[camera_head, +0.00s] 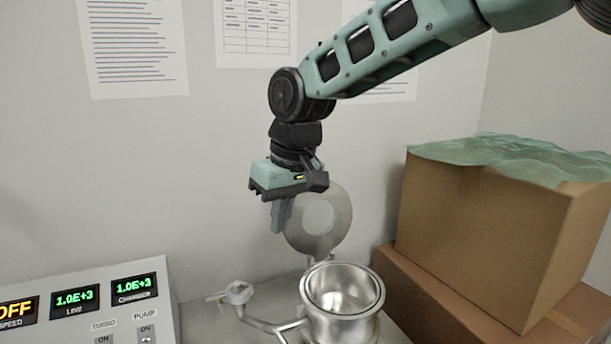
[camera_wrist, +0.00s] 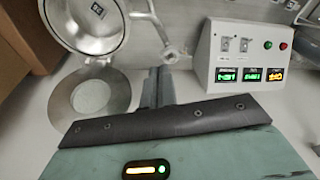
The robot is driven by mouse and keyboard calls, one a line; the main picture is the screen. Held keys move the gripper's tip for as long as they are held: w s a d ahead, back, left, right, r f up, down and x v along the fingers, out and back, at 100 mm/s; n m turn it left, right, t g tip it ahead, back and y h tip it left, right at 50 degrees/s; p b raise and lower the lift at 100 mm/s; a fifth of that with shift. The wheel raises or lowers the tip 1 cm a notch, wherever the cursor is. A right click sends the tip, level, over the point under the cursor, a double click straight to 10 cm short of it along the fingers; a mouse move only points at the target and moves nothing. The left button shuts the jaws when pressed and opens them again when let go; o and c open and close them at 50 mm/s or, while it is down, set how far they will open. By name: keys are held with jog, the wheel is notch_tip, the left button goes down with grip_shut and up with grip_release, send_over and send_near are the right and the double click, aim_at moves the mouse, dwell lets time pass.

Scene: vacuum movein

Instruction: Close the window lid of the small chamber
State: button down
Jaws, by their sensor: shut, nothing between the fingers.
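The small chamber (camera_head: 343,319) is an open-topped metal cylinder low in the middle of the head view. Its bowl also shows at the top left of the wrist view (camera_wrist: 84,38). The window lid (camera_head: 345,212), a metal disc with a round window, stands raised behind the chamber, so the chamber is open. The lid also shows in the wrist view (camera_wrist: 125,90), below the bowl. My gripper (camera_head: 280,222) points down, fingers shut and empty, beside the left edge of the lid. In the wrist view its fingers (camera_wrist: 157,82) are right of the lid. Whether they touch the lid I cannot tell.
A control box (camera_head: 90,305) with lit displays stands at the lower left. A pipe with a valve (camera_head: 238,292) runs left from the chamber. Cardboard boxes (camera_head: 490,230) are stacked close on the right. The wall with paper sheets (camera_head: 135,50) is behind.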

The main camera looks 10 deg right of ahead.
jog(key=w+d+r+m+t+p, duration=0.1)
jog(key=w+d+r, duration=0.2)
jog(key=w, duration=0.4)
jog(key=w+d+r+m+t+h, duration=0.1)
jog(key=w+d+r, duration=0.15)
jog(key=w, duration=0.55)
jog(key=w+d+r+m+p, duration=0.1)
jog(key=w+d+r, duration=0.1)
jog(key=w+d, duration=0.35)
jog(key=w+a+f+p, duration=0.3)
jog(key=w+f+p, duration=0.15)
jog(key=f, duration=0.45)
jog(key=shift+s+d+t, duration=0.15)
jog(key=shift+s+d, duration=0.15)
jog(key=shift+s, duration=0.55)
jog(key=shift+s+d+t, duration=0.15)
jog(key=shift+s+d, duration=0.1)
jog(key=shift+s, duration=0.6)
